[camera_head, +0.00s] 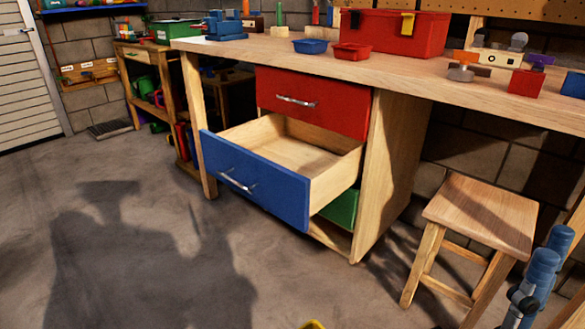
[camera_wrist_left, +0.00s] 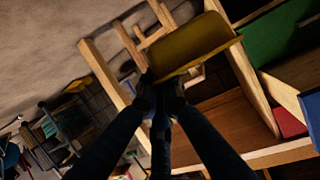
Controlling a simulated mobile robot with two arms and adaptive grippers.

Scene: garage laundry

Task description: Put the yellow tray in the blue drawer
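The blue drawer (camera_head: 254,184) is pulled open under the workbench, and its wooden inside looks empty. Part of its blue front also shows at the right edge of the left wrist view (camera_wrist_left: 312,112). The yellow tray (camera_wrist_left: 190,48) is in my left gripper (camera_wrist_left: 160,92), whose fingers are closed at its edge. Only a small yellow bit of the tray shows at the bottom edge of the head view (camera_head: 313,325). The tray is apart from the drawer. The left gripper is outside the head view. My right gripper is not seen.
A closed red drawer (camera_head: 310,103) is above the blue one and a green drawer (camera_head: 341,209) below it. A wooden stool (camera_head: 482,215) stands to the right. The workbench (camera_head: 400,73) holds a red toolbox (camera_head: 393,34) and small bins. The floor left of the drawer is clear.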

